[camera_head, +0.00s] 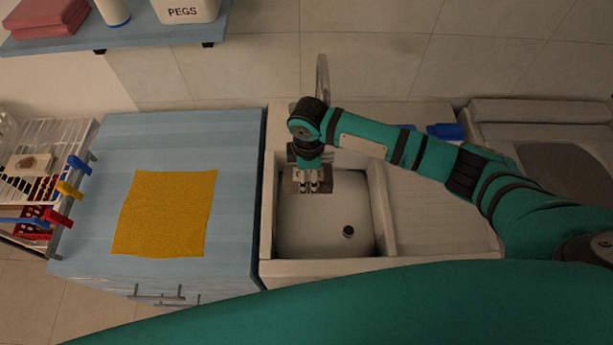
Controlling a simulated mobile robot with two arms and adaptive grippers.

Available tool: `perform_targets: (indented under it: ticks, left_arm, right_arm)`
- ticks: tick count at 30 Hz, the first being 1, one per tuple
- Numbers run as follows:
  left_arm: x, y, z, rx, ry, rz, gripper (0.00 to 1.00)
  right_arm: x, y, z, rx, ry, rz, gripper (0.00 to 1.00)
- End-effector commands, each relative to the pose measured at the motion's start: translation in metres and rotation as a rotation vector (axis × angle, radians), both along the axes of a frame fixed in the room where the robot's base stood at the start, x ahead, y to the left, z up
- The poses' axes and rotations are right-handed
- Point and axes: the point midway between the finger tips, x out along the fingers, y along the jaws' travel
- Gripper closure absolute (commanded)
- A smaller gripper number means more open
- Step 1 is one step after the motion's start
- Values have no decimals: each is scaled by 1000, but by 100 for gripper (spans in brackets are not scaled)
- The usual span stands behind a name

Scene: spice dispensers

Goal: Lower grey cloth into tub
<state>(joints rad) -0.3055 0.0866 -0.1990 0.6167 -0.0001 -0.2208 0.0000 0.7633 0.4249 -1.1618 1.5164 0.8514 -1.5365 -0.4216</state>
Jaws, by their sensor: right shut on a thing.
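My right gripper (314,187) points down over the back part of the white tub (290,235), a sink basin with a dark drain. It is shut on a small grey-brown piece of cloth (291,187), whose edges show on both sides of the fingers. The gripper and wrist hide the middle of the cloth. I cannot tell whether the cloth touches the tub floor. My left gripper is out of view.
A yellow cloth (165,213) lies flat on the blue cabinet top (235,150) to the left. A tap (322,75) stands behind the tub. Coloured pegs (68,190) clip a rack at far left. A ribbed drainer (440,225) lies right of the tub.

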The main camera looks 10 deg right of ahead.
Motion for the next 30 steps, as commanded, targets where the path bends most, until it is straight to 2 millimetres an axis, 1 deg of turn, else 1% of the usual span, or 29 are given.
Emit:
perform_targets:
  ticks: [8, 9, 21, 30]
  left_arm:
    - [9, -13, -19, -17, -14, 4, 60]
    - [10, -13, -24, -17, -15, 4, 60]
    - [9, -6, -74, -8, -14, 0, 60]
    - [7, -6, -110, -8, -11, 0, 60]
  right_arm:
    - [-1, 0, -30, -1, 1, 0, 75]
    - [0, 0, -37, -1, 0, 0, 75]
    - [0, 0, -84, 0, 0, 1, 75]
    - [0, 0, -117, 0, -1, 1, 75]
